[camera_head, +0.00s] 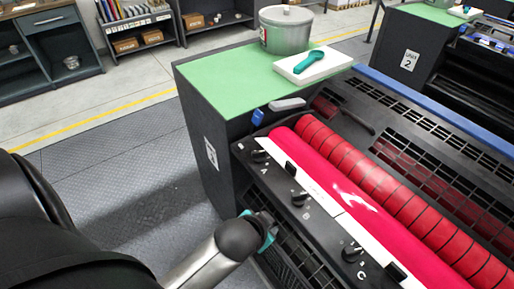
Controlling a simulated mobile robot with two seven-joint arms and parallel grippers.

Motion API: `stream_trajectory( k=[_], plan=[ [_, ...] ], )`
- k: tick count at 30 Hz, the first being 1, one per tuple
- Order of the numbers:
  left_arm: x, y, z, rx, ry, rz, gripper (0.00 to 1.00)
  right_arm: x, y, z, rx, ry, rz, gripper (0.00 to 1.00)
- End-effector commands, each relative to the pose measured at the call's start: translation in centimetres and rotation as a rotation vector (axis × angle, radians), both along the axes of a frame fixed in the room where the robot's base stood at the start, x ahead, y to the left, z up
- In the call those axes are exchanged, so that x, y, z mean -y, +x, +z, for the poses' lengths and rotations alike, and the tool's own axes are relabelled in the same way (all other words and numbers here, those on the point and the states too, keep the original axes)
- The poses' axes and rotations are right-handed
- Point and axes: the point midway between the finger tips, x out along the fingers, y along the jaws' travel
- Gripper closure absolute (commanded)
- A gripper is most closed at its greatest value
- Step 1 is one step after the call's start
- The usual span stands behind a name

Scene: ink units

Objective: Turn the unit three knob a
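Knob A (259,156) is a small black knob at the far left end of the dark control panel, with a white letter A beside it. Knob B (300,198) and knob C (352,251) sit further along the same panel. The unit's side has a white label (211,152) that is too small to read surely. My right gripper is not in view.
Bright red rollers (370,215) lie behind the panel. A green top (222,82) holds a grey pot (286,36) and a white tray (308,70) with a teal scoop (309,62). A blue-and-grey handled tool (287,104) lies near knob A. Unit 2 (408,62) stands at upper right.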

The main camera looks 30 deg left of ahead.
Motion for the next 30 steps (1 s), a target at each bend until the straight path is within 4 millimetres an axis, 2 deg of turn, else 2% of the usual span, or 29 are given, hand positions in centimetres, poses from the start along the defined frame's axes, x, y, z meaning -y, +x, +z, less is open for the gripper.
stream_trajectory(
  k=[1, 7, 8, 9, 14, 17, 20, 24, 27, 30],
  plan=[
    [0.0, 0.2, 2.2, 0.023, 0.002, 0.001, 0.56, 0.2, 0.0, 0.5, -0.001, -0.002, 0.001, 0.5],
    [-0.2, 0.5, 8.7, 0.103, 0.014, 0.004, 0.56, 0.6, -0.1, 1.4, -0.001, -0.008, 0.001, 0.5],
    [-0.3, 1.3, 10.3, 0.147, 0.028, -0.005, 0.56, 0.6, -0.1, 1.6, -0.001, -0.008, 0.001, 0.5],
    [-0.3, 3.0, 12.1, 0.227, 0.059, -0.029, 0.56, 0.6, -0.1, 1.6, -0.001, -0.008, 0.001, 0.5],
    [0.3, 7.7, 16.2, 0.462, 0.163, -0.119, 0.56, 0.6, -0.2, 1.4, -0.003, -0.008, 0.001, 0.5],
    [1.2, 10.4, 19.6, 0.626, 0.238, -0.191, 0.56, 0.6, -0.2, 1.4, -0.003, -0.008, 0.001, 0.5],
    [2.7, 12.9, 23.8, 0.814, 0.335, -0.289, 0.56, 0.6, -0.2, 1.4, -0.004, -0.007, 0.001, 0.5],
    [6.4, 15.0, 30.4, 1.121, 0.512, -0.486, 0.56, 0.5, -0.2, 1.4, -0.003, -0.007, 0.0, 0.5],
    [9.8, 15.1, 34.3, 1.332, 0.659, -0.665, 0.56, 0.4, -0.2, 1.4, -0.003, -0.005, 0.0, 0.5],
    [13.5, 14.3, 36.5, 1.517, 0.808, -0.871, 0.56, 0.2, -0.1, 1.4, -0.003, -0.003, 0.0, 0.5]
  ],
)
